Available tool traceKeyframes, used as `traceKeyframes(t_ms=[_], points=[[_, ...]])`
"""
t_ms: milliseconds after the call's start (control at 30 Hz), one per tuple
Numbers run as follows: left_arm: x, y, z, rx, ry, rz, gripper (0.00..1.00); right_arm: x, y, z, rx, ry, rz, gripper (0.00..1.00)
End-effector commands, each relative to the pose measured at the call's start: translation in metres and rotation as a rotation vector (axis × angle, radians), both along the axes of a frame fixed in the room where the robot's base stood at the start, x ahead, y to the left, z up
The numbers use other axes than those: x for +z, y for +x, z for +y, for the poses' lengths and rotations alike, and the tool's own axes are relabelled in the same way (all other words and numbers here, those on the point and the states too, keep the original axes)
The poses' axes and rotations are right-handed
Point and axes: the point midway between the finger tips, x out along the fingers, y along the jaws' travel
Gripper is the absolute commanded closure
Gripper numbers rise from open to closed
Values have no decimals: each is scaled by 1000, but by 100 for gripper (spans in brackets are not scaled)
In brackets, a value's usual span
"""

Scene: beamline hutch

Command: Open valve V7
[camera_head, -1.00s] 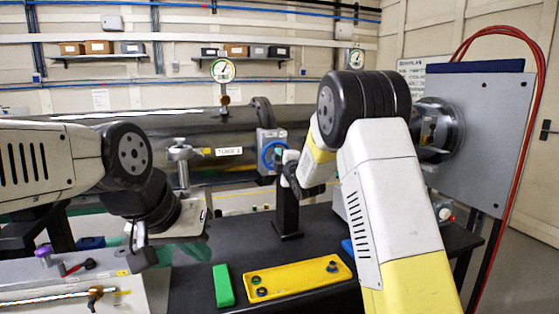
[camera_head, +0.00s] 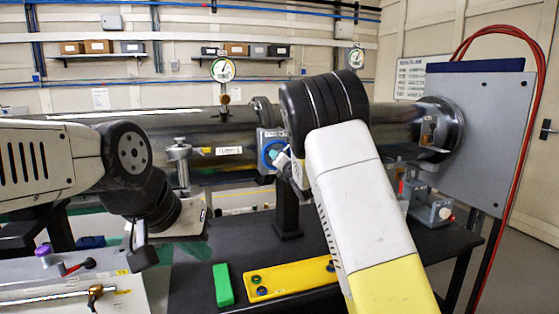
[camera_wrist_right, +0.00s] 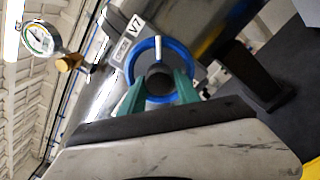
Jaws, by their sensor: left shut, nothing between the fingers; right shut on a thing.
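Valve V7 has a blue handwheel (camera_head: 268,150) on the front of the dark steel pipe. In the right wrist view the blue wheel (camera_wrist_right: 141,56) sits beside a white "V7" label (camera_wrist_right: 135,24). My right gripper (camera_wrist_right: 159,85) has its two teal fingers at the wheel, one on each side of the dark hub, and is shut on the handwheel. In the head view my right gripper (camera_head: 283,160) is at the wheel's right side, partly hidden by its own arm. My left gripper (camera_head: 142,256) is shut and empty, far left of the valve, above the bench.
A pressure gauge (camera_head: 222,71) stands on the pipe (camera_head: 100,127). A yellow tray (camera_head: 290,278) and a green block (camera_head: 223,285) lie on the black bench (camera_head: 200,262). A grey panel box (camera_head: 75,285) is at front left. A black post (camera_head: 287,215) stands below the valve.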

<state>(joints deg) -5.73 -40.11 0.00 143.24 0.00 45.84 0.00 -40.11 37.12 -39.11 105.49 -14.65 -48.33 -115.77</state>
Motion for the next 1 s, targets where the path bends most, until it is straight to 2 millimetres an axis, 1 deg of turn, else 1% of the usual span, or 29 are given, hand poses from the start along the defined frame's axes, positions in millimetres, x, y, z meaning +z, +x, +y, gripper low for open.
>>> traceKeyframes(t_ms=[33,600,800,1000], points=[[0,0,0,0,0,0,100,-3,-1,2,2,-44,-10,100],[0,0,0,0,0,0,100,-4,0,0,4,-553,-174,100],[0,0,0,0,0,0,100,-4,0,-1,3,-699,-220,100],[0,0,0,0,0,0,100,-4,0,-1,3,-802,-255,100]])
